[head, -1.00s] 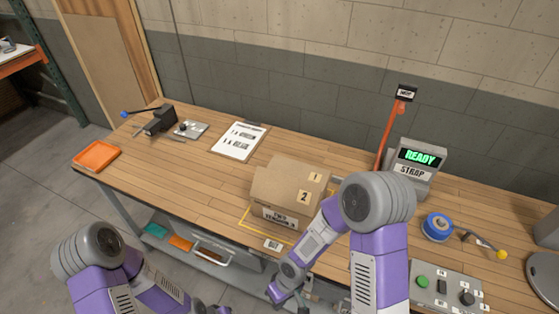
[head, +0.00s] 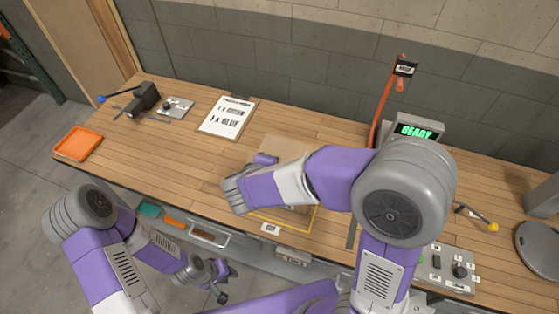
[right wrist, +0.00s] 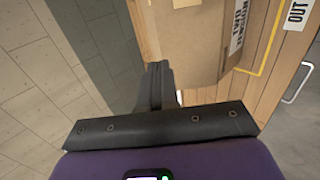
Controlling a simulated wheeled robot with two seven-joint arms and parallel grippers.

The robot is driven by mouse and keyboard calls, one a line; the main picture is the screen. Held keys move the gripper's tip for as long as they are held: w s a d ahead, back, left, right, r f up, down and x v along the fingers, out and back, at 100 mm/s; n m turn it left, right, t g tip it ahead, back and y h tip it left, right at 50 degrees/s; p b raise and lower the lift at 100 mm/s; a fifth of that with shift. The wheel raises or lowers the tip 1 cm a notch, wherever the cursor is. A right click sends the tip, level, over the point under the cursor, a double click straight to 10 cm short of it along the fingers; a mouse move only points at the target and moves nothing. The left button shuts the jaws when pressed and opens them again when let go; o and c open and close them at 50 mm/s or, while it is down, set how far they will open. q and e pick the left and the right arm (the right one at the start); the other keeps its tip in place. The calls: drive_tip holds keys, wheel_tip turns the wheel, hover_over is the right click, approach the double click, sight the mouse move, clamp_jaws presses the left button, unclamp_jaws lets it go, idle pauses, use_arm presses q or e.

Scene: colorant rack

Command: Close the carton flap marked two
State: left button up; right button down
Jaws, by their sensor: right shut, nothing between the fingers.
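The brown carton (head: 285,150) stands on the bench, mostly hidden behind my right arm in the head view. In the right wrist view the carton (right wrist: 195,45) fills the upper middle, with a lettered label on one side.
A yellow outline (head: 316,218) lies around the carton's place. A clipboard (head: 227,117), an orange tray (head: 78,144) and a clamp tool (head: 143,99) lie to the left. The bench's left middle is clear.

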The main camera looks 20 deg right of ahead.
use_arm(q)
drive_tip(key=shift+w, duration=0.1)
use_arm(e)
drive_tip(key=x, duration=0.8)
